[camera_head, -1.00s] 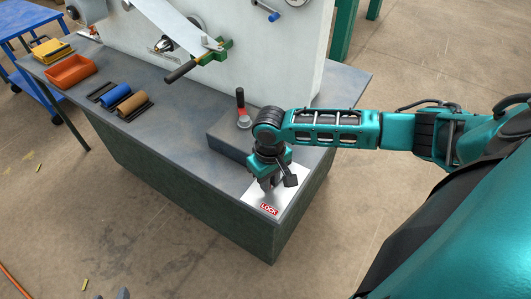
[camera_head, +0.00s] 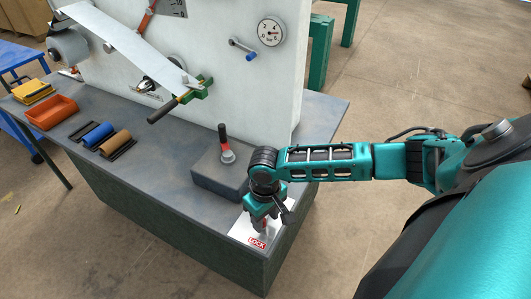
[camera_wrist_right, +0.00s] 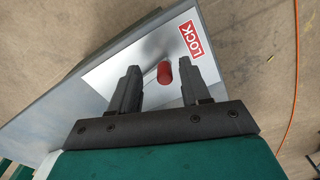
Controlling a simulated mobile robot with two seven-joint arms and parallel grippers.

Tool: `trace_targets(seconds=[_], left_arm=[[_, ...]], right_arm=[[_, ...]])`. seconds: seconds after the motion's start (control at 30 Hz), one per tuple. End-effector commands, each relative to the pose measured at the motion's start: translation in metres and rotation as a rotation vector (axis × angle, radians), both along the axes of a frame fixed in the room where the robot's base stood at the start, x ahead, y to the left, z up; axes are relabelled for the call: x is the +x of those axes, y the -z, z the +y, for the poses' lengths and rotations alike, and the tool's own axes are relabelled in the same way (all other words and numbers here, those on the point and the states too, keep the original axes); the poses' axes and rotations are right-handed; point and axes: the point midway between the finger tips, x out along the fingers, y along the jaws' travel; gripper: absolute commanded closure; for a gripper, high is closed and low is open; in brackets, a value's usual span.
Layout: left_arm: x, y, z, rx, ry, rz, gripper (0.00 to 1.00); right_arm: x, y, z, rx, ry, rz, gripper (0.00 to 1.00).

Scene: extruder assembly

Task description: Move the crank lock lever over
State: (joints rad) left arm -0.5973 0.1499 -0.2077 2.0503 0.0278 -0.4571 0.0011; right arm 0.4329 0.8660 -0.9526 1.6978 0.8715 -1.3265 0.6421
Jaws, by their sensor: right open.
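A red-tipped knob or lever (camera_wrist_right: 164,72) stands at the white plate (camera_wrist_right: 150,65) with the red LOCK label (camera_wrist_right: 192,40) in the right wrist view. My right gripper (camera_wrist_right: 160,66) is open, with one finger on each side of the red tip and a visible gap to each finger. In the head view my right gripper (camera_head: 265,214) points down over the plate (camera_head: 241,232) at the bench's front corner and largely hides the lever. The LOCK label (camera_head: 257,243) shows just in front of it. My left gripper is not in view.
A grey block (camera_head: 212,178) with an upright black-and-red handle (camera_head: 225,144) stands just behind my right gripper. A pale panel (camera_head: 235,95) with a gauge (camera_head: 270,31) and blue-handled crank (camera_head: 243,49) rises behind. Rollers (camera_head: 98,135) and an orange tray (camera_head: 50,113) lie left.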

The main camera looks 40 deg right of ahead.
Motion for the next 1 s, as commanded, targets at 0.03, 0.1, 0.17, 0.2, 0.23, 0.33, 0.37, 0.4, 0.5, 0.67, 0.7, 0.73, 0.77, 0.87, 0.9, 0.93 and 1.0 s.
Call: trace_targets(seconds=[0.03, 0.1, 0.17, 0.2, 0.23, 0.33, 0.37, 0.4, 0.5, 0.67, 0.7, 0.73, 0.77, 0.87, 0.9, 0.93, 1.0], left_arm=[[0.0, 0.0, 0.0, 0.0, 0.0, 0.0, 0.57], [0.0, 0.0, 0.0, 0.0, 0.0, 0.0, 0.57], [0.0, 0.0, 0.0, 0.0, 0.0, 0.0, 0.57], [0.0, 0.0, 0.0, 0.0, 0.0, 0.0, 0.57], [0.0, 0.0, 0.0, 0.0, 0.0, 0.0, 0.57], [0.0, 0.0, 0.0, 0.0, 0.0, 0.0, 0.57], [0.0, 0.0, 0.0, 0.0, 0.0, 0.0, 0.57], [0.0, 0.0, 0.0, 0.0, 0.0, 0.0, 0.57], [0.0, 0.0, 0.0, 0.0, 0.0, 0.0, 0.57], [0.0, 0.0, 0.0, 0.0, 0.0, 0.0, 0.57], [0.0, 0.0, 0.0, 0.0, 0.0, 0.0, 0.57], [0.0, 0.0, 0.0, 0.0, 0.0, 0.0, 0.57], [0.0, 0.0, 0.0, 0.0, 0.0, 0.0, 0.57], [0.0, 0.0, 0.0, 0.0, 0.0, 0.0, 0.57], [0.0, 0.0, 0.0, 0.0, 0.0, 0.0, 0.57], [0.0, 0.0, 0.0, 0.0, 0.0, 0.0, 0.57], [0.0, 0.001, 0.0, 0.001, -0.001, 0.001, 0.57]], right_arm=[[0.001, -0.003, 0.0, 0.0, 0.0, -0.002, 0.53], [0.001, -0.009, 0.0, 0.001, -0.001, -0.004, 0.53], [0.001, -0.015, 0.0, 0.0, -0.001, -0.002, 0.53], [0.001, -0.02, 0.0, 0.001, -0.001, -0.003, 0.53], [0.001, -0.023, 0.0, 0.001, -0.001, -0.003, 0.53], [0.001, -0.033, 0.0, 0.002, 0.0, -0.003, 0.53], [0.001, -0.036, 0.0, 0.001, 0.0, -0.003, 0.53], [0.001, -0.04, 0.0, 0.0, 0.0, -0.002, 0.53], [0.001, -0.049, 0.0, 0.001, 0.0, -0.003, 0.53], [0.0, -0.058, 0.0, 0.001, -0.001, -0.001, 0.53], [0.0, -0.059, 0.0, 0.001, -0.001, -0.001, 0.53], [0.0, -0.059, 0.0, 0.001, 0.0, -0.001, 0.53], [0.0, -0.06, 0.0, 0.001, 0.0, 0.0, 0.53], [0.0, -0.059, 0.0, 0.001, 0.0, 0.0, 0.53], [0.0, -0.059, 0.0, 0.001, 0.0, 0.0, 0.53], [0.0, -0.059, 0.0, 0.001, 0.0, 0.0, 0.53], [0.0, -0.059, 0.0, 0.001, 0.0, 0.0, 0.53]])
